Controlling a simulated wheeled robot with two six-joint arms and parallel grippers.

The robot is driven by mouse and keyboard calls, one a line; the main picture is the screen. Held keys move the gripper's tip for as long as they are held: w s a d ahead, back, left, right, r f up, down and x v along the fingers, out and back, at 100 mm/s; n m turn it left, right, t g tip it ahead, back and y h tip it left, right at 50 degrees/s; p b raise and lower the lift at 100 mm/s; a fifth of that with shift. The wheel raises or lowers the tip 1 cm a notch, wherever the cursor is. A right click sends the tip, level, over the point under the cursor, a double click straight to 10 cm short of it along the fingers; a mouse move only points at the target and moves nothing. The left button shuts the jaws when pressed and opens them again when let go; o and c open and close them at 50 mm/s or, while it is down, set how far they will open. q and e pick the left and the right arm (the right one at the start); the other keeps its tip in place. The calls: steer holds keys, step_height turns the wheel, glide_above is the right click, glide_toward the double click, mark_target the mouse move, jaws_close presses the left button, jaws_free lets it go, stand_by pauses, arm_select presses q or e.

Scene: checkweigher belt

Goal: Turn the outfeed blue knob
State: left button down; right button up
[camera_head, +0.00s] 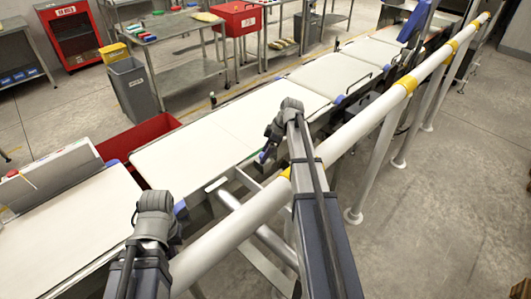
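Several blue knobs or end pieces show along the near side of the conveyor belt (235,118). One blue piece (180,207) is beside my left wrist, and another blue piece (338,99) is farther along the belt, past my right wrist. I cannot tell which is the outfeed knob. My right gripper (267,152) is at the belt's near edge, pointing down and left, by a small purple-blue part; I cannot tell if they touch. Its fingers are small and dark, so their opening is unclear. My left gripper is mostly hidden behind its grey wrist (155,203).
A white guard rail (370,118) with yellow bands runs along the near side, close under both arms. A red bin (140,138) stands behind the belt. A grey bin (134,88) and steel tables are farther back.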

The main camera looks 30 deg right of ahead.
steer(key=p+v, duration=0.7)
steer(key=v, duration=0.1)
stand_by(0.4)
steer(key=shift+w+f, duration=0.1)
steer(key=shift+a, duration=0.1)
